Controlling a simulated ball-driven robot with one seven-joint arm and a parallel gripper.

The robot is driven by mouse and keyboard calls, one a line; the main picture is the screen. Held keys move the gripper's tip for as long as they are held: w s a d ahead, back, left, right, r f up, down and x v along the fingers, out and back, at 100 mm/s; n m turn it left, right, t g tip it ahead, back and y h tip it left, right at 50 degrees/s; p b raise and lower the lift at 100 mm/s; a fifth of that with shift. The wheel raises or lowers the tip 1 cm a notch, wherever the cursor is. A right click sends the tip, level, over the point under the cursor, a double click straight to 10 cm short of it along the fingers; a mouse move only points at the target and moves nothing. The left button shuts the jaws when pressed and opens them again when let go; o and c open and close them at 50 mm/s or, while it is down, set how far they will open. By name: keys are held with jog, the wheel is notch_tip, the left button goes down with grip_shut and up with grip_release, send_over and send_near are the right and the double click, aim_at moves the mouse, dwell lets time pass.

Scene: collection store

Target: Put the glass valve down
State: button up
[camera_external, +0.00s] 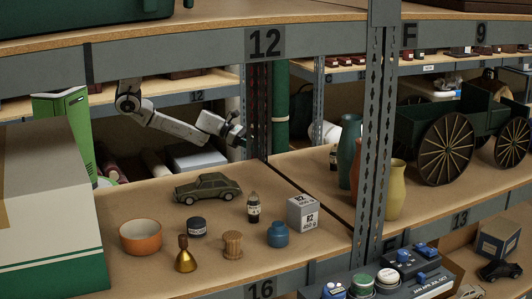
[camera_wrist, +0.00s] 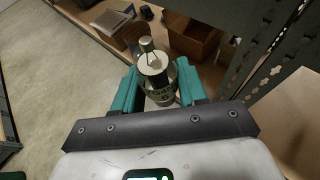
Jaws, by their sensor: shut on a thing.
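The glass valve (camera_wrist: 152,62) is upright in the wrist view, with a pale top, a thin wire-like loop and a dark printed band near its base. My gripper (camera_wrist: 158,82) is shut on it, with a teal finger on each side. In the external view my gripper (camera_external: 238,134) is at the far side of the shelf, near the post below the 12 sign. The valve cannot be made out there.
On the shelf board (camera_external: 130,205) stand a toy car (camera_external: 207,188), an orange bowl (camera_external: 141,237), a brass bell-like piece (camera_external: 185,256), a dark bottle (camera_external: 253,208), a blue jar (camera_external: 278,235) and a grey box (camera_external: 302,213). Bare board lies left of the car. A perforated upright (camera_wrist: 262,50) is at right in the wrist view.

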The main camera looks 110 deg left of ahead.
jog(key=w+r+n+y+b, duration=0.1)
jog(key=w+r+b, duration=0.1)
jog(key=w+r, duration=0.6)
jog(key=w+r+y+b, duration=0.1)
jog(key=w+r+b, duration=0.25)
jog(key=w, duration=0.75)
jog(key=w+r+n+b, duration=0.1)
jog(key=w+r+b, duration=0.1)
jog(key=w+r, duration=0.65)
jog(key=w+d+f+m+h+b, duration=0.3)
jog(key=d+f+m+h, duration=0.2)
jog(key=d, duration=0.3)
notch_tip(320, 180, down, 9)
jog(key=b, duration=0.3)
jog(key=o, duration=1)
jog(key=shift+o, duration=0.2)
jog(key=shift+r, duration=0.1)
jog(key=p+v, duration=0.2)
jog(key=v, duration=1)
jog(key=shift+w+r, duration=0.1)
jog(key=shift+r, duration=0.05)
